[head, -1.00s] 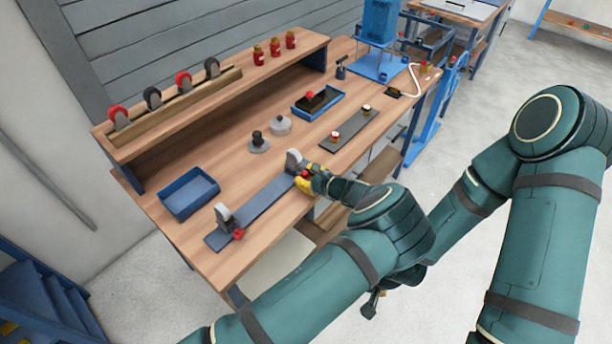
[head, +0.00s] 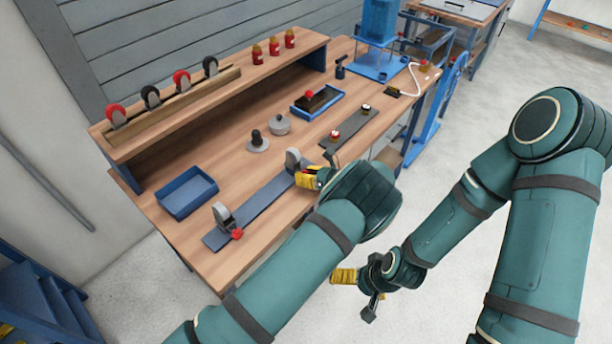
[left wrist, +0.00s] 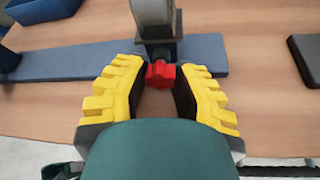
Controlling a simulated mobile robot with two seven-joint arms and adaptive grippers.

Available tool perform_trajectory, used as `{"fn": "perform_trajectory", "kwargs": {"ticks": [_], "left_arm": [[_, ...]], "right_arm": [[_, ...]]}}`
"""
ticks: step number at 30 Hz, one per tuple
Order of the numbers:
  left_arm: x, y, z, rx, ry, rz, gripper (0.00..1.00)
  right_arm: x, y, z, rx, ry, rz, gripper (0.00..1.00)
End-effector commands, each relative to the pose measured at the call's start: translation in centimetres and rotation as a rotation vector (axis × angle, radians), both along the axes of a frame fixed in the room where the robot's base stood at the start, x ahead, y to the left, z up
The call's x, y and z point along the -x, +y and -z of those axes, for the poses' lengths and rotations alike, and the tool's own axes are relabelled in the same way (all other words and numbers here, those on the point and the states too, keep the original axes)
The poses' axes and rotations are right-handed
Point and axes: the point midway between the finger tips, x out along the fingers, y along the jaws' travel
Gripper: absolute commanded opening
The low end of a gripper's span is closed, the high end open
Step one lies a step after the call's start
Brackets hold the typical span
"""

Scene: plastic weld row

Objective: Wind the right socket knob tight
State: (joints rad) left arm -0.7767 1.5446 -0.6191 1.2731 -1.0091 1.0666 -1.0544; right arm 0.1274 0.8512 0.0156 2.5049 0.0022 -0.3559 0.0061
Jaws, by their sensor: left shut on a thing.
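The right socket (head: 293,158) is a grey upright holder at the far right end of a dark blue-grey strip (head: 262,197) on the bench. Its red knob (left wrist: 161,74) shows in the left wrist view, facing me between the yellow fingers. My left gripper (head: 308,178) is at this socket, shut on the red knob, and hides the knob in the head view. The left socket (head: 222,214), with its own red knob (head: 237,233), stands at the strip's near end. My right gripper (head: 345,276) hangs off the bench's front; its jaw opening is unclear.
A blue tray (head: 187,192) lies left of the strip. Grey round parts (head: 279,124) stand behind it. A raised shelf (head: 225,92) runs along the back.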

Motion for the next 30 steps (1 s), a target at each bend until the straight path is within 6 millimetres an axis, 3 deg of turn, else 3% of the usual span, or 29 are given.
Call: {"fn": "perform_trajectory", "kwargs": {"ticks": [3,4,6,7,19,30], "left_arm": [[-0.2,0.1,-0.3,-0.002,-0.006,0.000,0.00],[-0.2,0.1,-0.3,-0.002,-0.006,0.000,0.33],[-0.2,0.1,-0.3,-0.002,-0.006,0.000,0.57],[-0.2,0.1,-0.3,-0.001,-0.006,0.000,0.60],[0.2,-0.6,-0.4,0.000,-0.005,0.001,0.60],[3.3,-6.2,-2.9,0.001,-0.005,0.002,0.60]], "right_arm": [[0.0,0.0,0.0,0.000,0.000,0.000,1.00],[0.0,0.0,0.0,0.000,0.000,0.000,1.00],[0.0,0.0,0.0,0.000,0.000,0.000,1.00],[0.0,0.0,0.0,0.000,0.000,0.000,1.00],[0.0,0.0,0.0,0.000,0.000,0.000,1.00],[0.0,0.0,0.0,0.000,0.000,0.000,1.00]]}}
